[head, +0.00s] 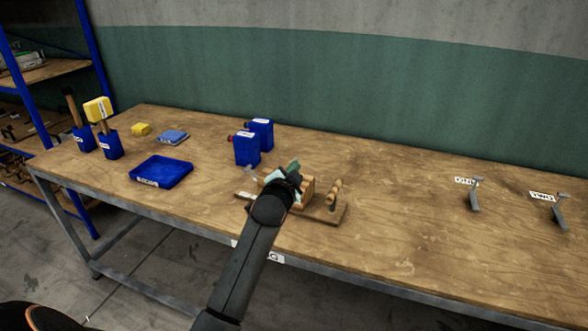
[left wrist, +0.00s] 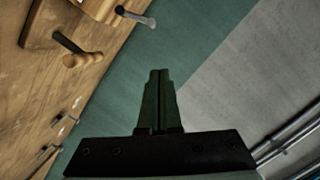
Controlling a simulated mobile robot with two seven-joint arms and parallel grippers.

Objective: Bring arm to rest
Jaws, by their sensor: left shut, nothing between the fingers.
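My left gripper (head: 293,166) is in the middle of the head view, its arm reaching up from the bottom edge. In the left wrist view its two fingers (left wrist: 158,78) are together with nothing between them, and the green wall lies beyond. A wooden press (head: 326,213) with a wooden handle (head: 335,190) stands near the front edge of the workbench. My gripper and wrist cover part of it in the head view. In the left wrist view the press's base (left wrist: 38,25) and a handle (left wrist: 77,58) show at the top left, apart from the fingers. My right gripper is not in view.
The workbench (head: 420,220) is clear right of the press, up to two metal brackets (head: 474,198) (head: 561,212). Two blue canisters (head: 247,148) stand behind the gripper. A blue tray (head: 161,172), a yellow block (head: 141,129) and mallets in blue holders (head: 110,145) are left.

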